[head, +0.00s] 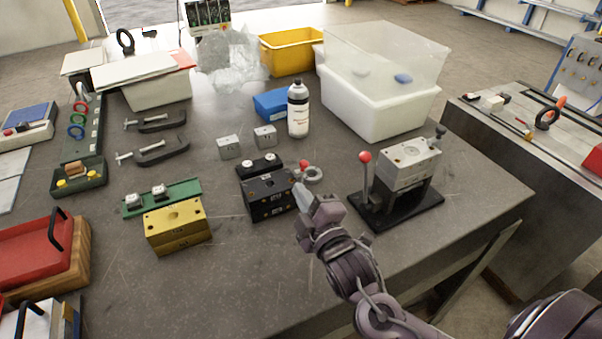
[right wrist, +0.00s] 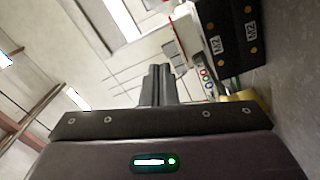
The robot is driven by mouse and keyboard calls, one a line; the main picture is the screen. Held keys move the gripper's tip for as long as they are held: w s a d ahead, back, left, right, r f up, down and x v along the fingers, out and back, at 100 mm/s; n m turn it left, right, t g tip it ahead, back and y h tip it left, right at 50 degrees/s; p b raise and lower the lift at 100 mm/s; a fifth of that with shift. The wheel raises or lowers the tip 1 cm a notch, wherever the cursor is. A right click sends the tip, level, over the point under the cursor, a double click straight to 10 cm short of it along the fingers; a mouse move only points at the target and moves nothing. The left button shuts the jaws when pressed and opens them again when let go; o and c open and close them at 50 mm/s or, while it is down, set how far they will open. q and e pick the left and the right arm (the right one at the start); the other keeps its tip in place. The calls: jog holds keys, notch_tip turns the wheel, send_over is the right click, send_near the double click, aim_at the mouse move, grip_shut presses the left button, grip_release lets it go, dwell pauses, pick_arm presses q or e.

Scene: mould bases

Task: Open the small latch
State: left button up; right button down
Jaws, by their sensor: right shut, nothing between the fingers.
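The black mould base (head: 268,199) stands near the middle of the bench, with small pale labels and gold dots on its front. A small red knob (head: 304,163) shows at its right end, beside a grey ring (head: 313,174). I cannot make out the latch itself, and my gripper covers part of that end. My right gripper (head: 299,192) is shut and empty, its tips close to the right end of the black base; I cannot tell if they touch. In the right wrist view the shut fingers (right wrist: 158,84) show left of the labelled black base (right wrist: 228,40). My left gripper is out of view.
A gold mould block (head: 177,227) stands to the left, by a green rail (head: 161,197). A grey fixture (head: 409,165) with a red-knobbed lever (head: 365,158) stands to the right. Behind are two small steel blocks (head: 229,147) and a white bottle (head: 298,112).

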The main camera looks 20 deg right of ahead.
jog(key=shift+s+a+f+m+g+h, duration=0.2)
jog(key=shift+s+m+g+h, duration=0.1)
jog(key=shift+s+m+h, duration=0.3)
jog(key=p, duration=0.3)
send_over(300, 170)
jog(key=s+a, duration=0.4)
jog(key=a, duration=0.1)
jog(key=shift+w+d+f+p, duration=0.2)
jog(key=shift+d+f, duration=0.1)
jog(key=shift+d, duration=0.25)
jog(key=shift+w+d+f+p, duration=0.15)
jog(key=shift+d+f, duration=0.1)
jog(key=shift+d, duration=0.25)
jog(key=shift+d+f, duration=0.4)
jog(key=shift+d, duration=0.4)
